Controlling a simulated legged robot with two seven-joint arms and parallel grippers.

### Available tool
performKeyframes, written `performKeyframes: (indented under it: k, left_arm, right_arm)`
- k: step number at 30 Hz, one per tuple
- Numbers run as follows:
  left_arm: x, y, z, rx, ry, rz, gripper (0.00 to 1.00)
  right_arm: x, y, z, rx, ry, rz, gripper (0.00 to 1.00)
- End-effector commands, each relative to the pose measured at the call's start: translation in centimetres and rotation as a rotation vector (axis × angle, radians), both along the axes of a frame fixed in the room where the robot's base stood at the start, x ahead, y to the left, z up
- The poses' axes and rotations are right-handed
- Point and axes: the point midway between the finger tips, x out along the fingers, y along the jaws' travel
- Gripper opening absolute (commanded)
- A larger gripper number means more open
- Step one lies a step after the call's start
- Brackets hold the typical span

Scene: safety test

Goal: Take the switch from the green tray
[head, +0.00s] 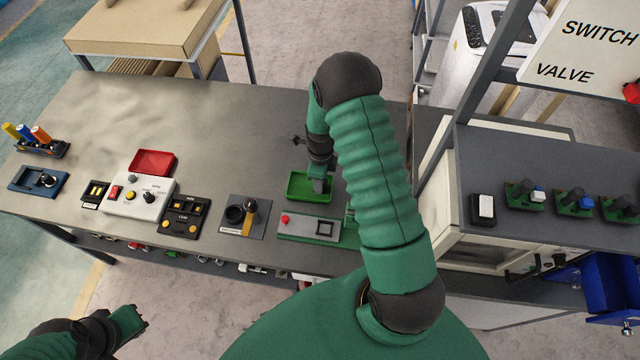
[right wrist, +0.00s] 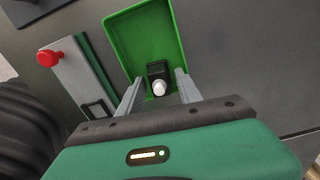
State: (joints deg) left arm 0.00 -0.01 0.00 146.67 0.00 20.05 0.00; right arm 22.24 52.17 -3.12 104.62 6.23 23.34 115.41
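The green tray (head: 297,187) lies on the grey workbench, and it fills the upper middle of the right wrist view (right wrist: 122,35). The switch (right wrist: 157,79), a small black block with a white knob, is inside the tray. In the head view it is hidden by my right gripper (head: 318,188), which points down into the tray. In the right wrist view the right gripper (right wrist: 157,88) is open, its fingers on either side of the switch with gaps visible. My left gripper (head: 138,318) is at the lower left, away from the bench; its finger opening is unclear.
A grey panel with a red button (head: 285,219) lies just in front of the tray. A shelf (head: 545,180) with several switches rises at right. The bench's back middle is clear.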

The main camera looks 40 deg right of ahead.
Motion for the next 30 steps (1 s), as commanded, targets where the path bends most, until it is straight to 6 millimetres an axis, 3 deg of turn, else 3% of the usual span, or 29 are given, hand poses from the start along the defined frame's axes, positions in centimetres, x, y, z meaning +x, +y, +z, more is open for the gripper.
performKeyframes:
  k: [1, 10, 17, 30]
  left_arm:
    - [0.0, 0.0, 0.0, 0.000, 0.000, 0.000, 0.00]
    - [0.0, 0.0, 0.0, 0.000, 0.000, 0.000, 0.00]
    - [0.0, 0.0, 0.2, 0.000, 0.000, 0.000, 0.00]
    - [0.0, 0.0, 3.7, 0.000, 0.000, 0.000, 0.00]
  right_arm:
    - [0.0, 0.0, 0.0, 0.000, 0.000, 0.000, 0.37]
    - [0.0, 0.0, 0.0, 0.000, 0.000, 0.000, 0.00]
    - [0.0, 0.0, 0.2, 0.001, -0.001, 0.001, 0.00]
    - [0.0, 0.0, 4.4, -0.001, -0.001, 0.002, 0.00]
